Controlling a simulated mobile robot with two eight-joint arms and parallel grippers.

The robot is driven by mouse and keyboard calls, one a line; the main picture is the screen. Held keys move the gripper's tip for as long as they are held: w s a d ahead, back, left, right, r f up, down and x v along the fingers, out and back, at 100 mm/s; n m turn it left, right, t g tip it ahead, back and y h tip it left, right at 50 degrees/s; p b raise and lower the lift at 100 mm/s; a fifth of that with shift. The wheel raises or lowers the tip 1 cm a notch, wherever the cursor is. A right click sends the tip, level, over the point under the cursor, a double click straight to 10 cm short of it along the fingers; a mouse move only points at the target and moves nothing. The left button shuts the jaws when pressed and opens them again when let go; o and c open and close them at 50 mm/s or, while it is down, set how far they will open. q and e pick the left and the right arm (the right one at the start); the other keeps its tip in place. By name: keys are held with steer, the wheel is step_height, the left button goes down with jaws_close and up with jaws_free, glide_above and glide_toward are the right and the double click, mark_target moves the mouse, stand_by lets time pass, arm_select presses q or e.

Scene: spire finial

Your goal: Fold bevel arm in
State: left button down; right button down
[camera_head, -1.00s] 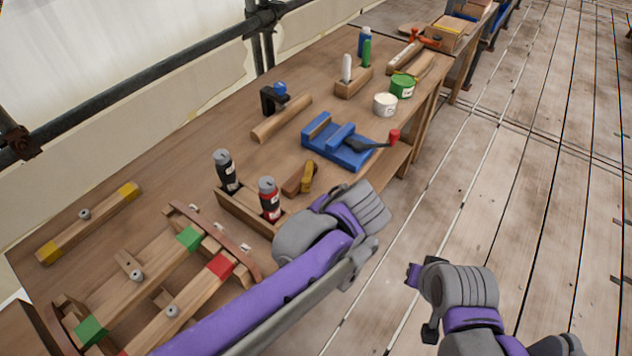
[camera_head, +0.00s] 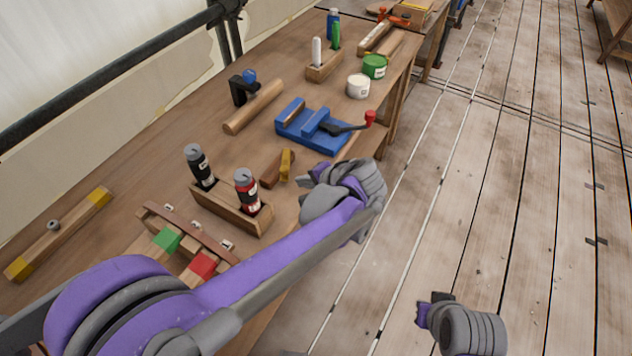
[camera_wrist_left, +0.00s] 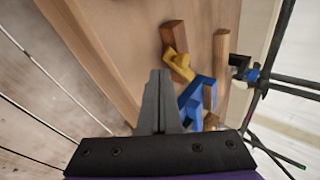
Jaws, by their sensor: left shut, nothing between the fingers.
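The bevel lies on the workbench in the head view, with a brown wooden handle (camera_head: 271,172) and a yellow arm (camera_head: 287,164). The yellow arm stands out at an angle from the handle. In the left wrist view the handle (camera_wrist_left: 173,34) and yellow arm (camera_wrist_left: 181,66) lie ahead of the fingers. My left gripper (camera_head: 306,182) is over the bench's front edge, just right of the bevel, and appears apart from it. In the left wrist view its fingers (camera_wrist_left: 157,80) are shut and empty. My right gripper (camera_head: 428,312) is over the floor at lower right; its jaws are unclear.
A blue vise-like block (camera_head: 312,128) with a red-knobbed handle lies behind the bevel. A wooden holder (camera_head: 228,211) with two bottles stands to its left. A wooden cylinder (camera_head: 252,108) lies farther back. The floor on the right is clear.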

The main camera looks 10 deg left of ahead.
mark_target(287, 174)
arm_select(q)
steer(key=shift+w+a+r, duration=0.1)
steer(key=shift+w+a, duration=0.35)
steer(key=shift+a, duration=0.25)
steer(key=shift+w+a, duration=0.45)
steer(key=shift+a, duration=0.2)
steer(key=shift+m+t+h, duration=0.5)
steer(key=shift+m, duration=0.3)
steer(key=a, duration=0.2)
steer(key=s+a, duration=0.1)
steer(key=a, duration=0.1)
steer(key=shift+s, duration=0.1)
steer(key=shift+a, duration=0.35)
steer(key=shift+d, duration=0.2)
